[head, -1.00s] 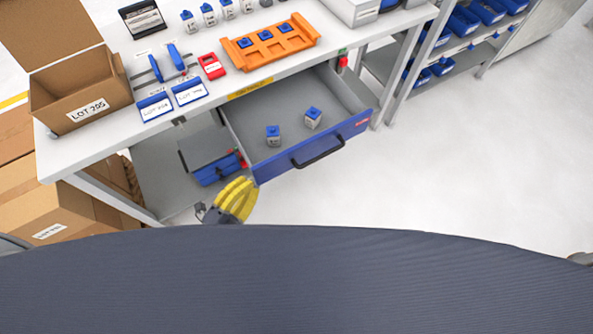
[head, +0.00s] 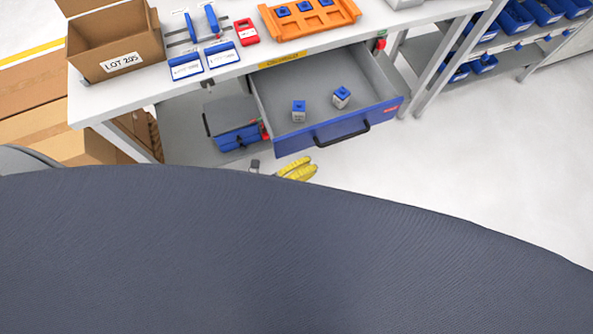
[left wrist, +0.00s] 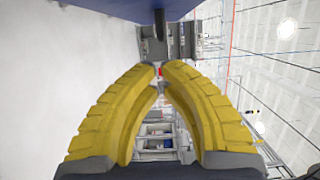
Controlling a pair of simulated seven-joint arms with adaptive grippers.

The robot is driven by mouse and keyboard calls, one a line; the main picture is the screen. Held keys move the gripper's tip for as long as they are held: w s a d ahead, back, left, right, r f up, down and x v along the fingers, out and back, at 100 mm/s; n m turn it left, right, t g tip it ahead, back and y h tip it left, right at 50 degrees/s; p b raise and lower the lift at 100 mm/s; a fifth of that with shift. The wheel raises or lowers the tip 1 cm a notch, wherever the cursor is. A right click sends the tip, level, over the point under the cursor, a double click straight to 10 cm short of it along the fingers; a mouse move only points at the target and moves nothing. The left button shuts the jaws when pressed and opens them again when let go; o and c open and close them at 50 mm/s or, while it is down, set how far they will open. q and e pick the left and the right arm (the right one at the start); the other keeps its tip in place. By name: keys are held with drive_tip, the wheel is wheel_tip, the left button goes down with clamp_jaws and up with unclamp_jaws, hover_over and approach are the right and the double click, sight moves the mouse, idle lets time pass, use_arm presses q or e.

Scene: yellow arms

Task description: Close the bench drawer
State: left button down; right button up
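The bench drawer (head: 345,133) stands pulled out under the bench top, with a blue front and a dark bar handle (head: 342,134). Two small grey blocks with blue tops, a left one (head: 298,111) and a right one (head: 341,97), stand inside. My left gripper (head: 309,168) is just in front of and below the drawer front in the head view, apart from it. In the left wrist view its yellow fingers (left wrist: 160,72) come together at the tips with nothing held. The drawer's blue underside or front (left wrist: 125,8) and dark handle (left wrist: 159,24) show above them. My right gripper is out of view.
The white bench (head: 150,84) carries a cardboard box (head: 118,50), an orange tray (head: 312,28) and blue-edged label holders. A grey and blue case (head: 232,122) sits on the lower shelf left of the drawer. The floor right of the drawer is clear.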

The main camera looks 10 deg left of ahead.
sight(318, 146)
use_arm(q)
drive_tip(key=shift+w+a, duration=0.2)
drive_tip(key=shift+w, duration=2.45)
